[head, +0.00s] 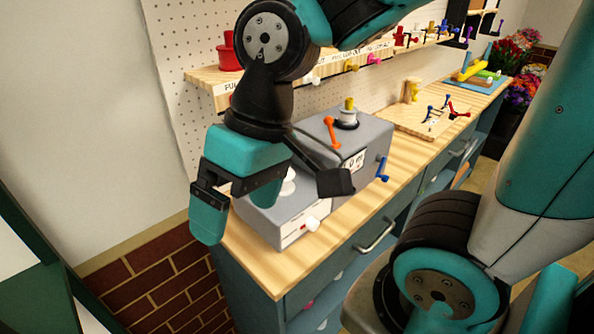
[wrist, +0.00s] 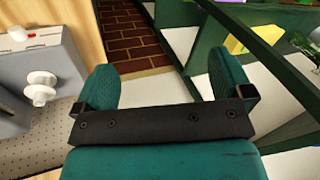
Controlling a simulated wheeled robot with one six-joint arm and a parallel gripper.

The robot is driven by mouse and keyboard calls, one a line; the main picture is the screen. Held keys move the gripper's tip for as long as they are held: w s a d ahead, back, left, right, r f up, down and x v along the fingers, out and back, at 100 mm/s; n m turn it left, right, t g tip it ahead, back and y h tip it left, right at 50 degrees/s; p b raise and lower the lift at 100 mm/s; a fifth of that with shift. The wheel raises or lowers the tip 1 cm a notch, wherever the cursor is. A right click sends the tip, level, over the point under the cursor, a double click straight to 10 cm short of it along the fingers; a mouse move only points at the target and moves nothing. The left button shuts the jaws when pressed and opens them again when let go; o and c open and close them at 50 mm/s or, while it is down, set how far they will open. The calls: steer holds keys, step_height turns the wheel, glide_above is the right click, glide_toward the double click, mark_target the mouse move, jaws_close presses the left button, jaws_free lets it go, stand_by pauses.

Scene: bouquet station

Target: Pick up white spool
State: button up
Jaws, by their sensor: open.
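A white spool (head: 288,185) sits on top of the low grey machine (head: 275,222) at the near end of the bench, partly hidden behind my gripper in the head view. In the wrist view the white spool (wrist: 40,86) shows at the left, beside the grey casing (wrist: 30,65). My gripper (head: 240,205) is open and empty, hanging over the bench's near left end. In the wrist view my gripper (wrist: 150,82) has its two teal fingers wide apart with nothing between them. The spool lies left of the fingers there, clear of them.
A taller grey box (head: 345,140) with orange and blue levers stands behind the low machine. A shelf (head: 210,88) with a red spool (head: 229,52) runs along the pegboard (head: 185,30). A wooden board (head: 415,118) with small parts lies farther along.

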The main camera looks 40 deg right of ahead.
steer(key=w+d+m+t, duration=0.1)
steer(key=w+d+m, duration=0.55)
steer(key=m, duration=0.25)
steer(key=m+t+h+p, duration=0.1)
steer(key=m+t+p, duration=0.1)
steer(key=m, duration=1.9)
glide_above(293, 172)
step_height(293, 172, down, 12)
steer(key=shift+a, duration=0.1)
steer(key=shift+a+p+x, duration=0.15)
steer(key=shift+p+x, duration=0.25)
steer(key=shift+x, duration=1.1)
steer(key=shift+a+p+x, duration=0.1)
steer(key=shift+p+x, duration=0.25)
steer(key=shift+x, duration=1.2)
steer(key=shift+s, duration=0.15)
steer(key=shift+c, duration=0.5)
steer(key=c, duration=1)
